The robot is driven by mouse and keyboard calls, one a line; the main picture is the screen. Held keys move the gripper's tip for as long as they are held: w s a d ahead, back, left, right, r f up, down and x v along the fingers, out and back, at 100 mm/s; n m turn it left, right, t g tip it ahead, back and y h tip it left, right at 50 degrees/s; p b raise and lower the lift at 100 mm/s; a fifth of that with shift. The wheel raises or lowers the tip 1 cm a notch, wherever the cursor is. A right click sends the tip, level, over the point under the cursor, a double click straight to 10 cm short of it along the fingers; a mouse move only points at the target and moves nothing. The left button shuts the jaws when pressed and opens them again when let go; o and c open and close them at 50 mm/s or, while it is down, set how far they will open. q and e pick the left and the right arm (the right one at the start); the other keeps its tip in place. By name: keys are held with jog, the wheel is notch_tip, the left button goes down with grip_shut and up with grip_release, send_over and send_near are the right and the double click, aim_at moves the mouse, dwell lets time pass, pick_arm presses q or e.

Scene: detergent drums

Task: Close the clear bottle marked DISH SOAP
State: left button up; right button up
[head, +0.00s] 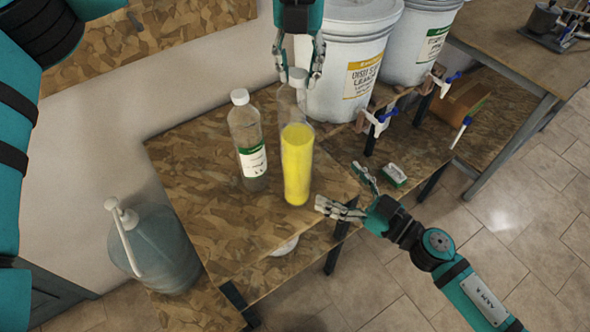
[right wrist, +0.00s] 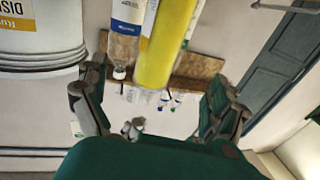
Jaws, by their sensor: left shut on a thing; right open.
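A clear bottle with yellow liquid (head: 297,170) stands upright near the front right edge of the wooden stand; no DISH SOAP marking is readable on it. A pale cap (head: 298,76) is at its top, between the fingers of my left gripper (head: 297,72), which is shut on it from above. I cannot tell whether the cap is fully seated. My right gripper (head: 340,188) is open and empty, right of the bottle's lower part and apart from it. The yellow bottle also shows between the fingers' directions in the right wrist view (right wrist: 164,45).
A capped clear bottle (head: 246,140) with a green label stands close left of the yellow one. White drums (head: 345,60) with taps stand behind right. A blue jug (head: 155,250) with a pump is lower left. A green-white brush (head: 393,175) lies right.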

aim_at(299, 156)
jog(key=x, duration=1.2)
pick_arm(q)
jog(key=shift+a, duration=0.1)
pick_arm(e)
jog(key=c, duration=1.8)
pick_arm(q)
jog(key=shift+f, duration=2.5)
jog(key=shift+f, duration=0.1)
jog(key=shift+f, duration=0.8)
jog(key=shift+f, duration=0.6)
